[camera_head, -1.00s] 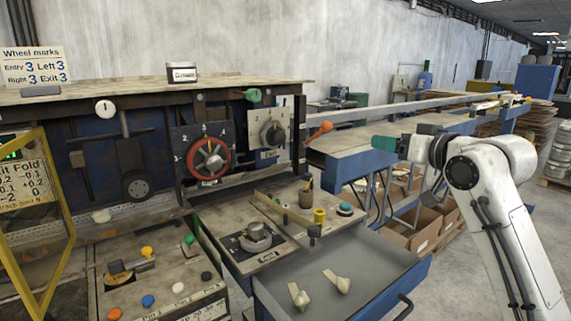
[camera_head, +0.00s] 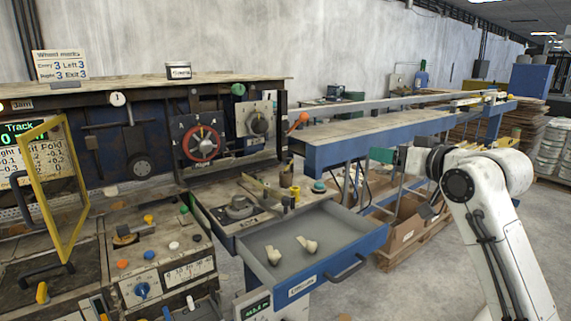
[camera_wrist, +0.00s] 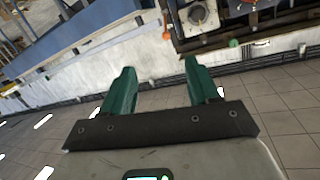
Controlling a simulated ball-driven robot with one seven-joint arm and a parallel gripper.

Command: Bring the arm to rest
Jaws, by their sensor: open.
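My gripper (camera_wrist: 160,88) shows in the wrist view with its two green fingers apart and nothing between them. Behind the fingers, the wrist view shows bare wall, tiled floor and part of the machine, tilted. In the head view my white arm is raised and bent on the right. A green finger (camera_head: 382,155) shows at its left end, in front of the blue bench. The gripper is clear of the machine and the drawer, and I see it touching nothing. The other finger is not clear in the head view.
An open blue drawer (camera_head: 362,239) juts out at the middle, holding two pale pieces (camera_head: 307,246). A yellow-framed guard (camera_head: 77,200) stands open at the left. A red wheel (camera_head: 203,143) is on the machine's front. A long blue bench (camera_head: 345,133) runs behind my arm. Floor is clear at the lower right.

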